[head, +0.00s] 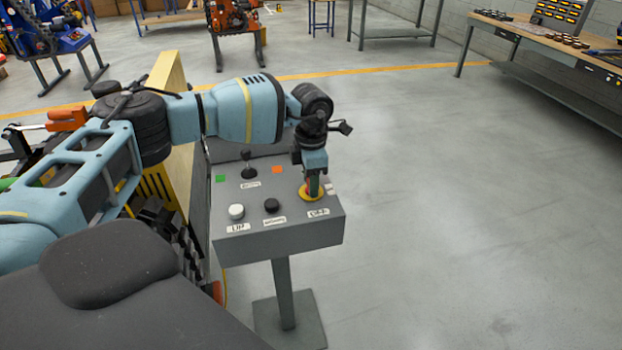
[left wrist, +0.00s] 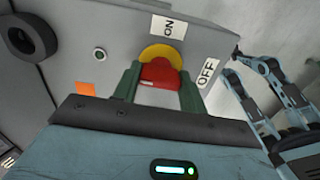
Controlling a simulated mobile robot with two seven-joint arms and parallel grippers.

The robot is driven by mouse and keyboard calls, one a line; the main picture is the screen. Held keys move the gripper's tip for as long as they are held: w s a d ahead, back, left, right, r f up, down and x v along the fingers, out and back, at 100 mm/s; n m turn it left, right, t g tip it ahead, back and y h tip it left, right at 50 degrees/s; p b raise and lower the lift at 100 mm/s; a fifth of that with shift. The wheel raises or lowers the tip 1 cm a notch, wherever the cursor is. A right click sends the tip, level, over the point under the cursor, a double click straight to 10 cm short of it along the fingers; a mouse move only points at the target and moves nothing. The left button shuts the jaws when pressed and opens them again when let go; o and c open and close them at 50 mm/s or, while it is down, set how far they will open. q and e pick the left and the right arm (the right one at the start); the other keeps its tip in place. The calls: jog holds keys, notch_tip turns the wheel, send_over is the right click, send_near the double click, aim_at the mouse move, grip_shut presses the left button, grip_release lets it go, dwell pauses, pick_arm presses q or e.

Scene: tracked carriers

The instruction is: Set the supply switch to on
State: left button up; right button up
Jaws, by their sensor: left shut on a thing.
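The supply switch is a red handle (left wrist: 160,75) on a yellow round plate (left wrist: 158,54), set in the top of a grey control box (head: 300,232). In the left wrist view a white ON label (left wrist: 168,26) lies beyond the plate and an OFF label (left wrist: 208,72) lies to its right. My left gripper (head: 313,188) points down onto the switch at the box's right side. Its green fingers (left wrist: 159,88) are shut on the red handle, one on each side. In the head view the gripper hides most of the handle. Which label the handle points to, I cannot tell.
The box also bears a black-knobbed lever (head: 248,170), a white button (head: 236,211) and a black knob (head: 271,206). It stands on a post (head: 284,292). A yellowish panel (head: 165,75) stands behind my left arm. The floor at right is clear up to a workbench (head: 545,38).

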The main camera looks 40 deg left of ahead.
pick_arm(q)
jog(key=m, duration=0.7)
jog(key=shift+f+m, duration=0.1)
jog(key=shift+m, duration=0.2)
jog(key=m, duration=0.5)
jog(key=shift+b, duration=0.3)
jog(key=m+b, duration=0.1)
jog(key=m, duration=0.3)
jog(key=shift+m, duration=0.3)
pick_arm(e)
jog(key=shift+s+f, duration=0.2)
jog(key=shift+f, duration=0.25)
jog(key=shift+s+f, duration=0.2)
jog(key=shift+f, duration=0.25)
pick_arm(q)
jog(key=shift+m, duration=0.3)
pick_arm(e)
jog(key=shift+s, duration=0.1)
jog(key=shift+s+a+f, duration=0.1)
jog(key=shift+s, duration=0.1)
pick_arm(q)
jog(key=o, duration=1)
pick_arm(e)
jog(key=shift+s, duration=0.15)
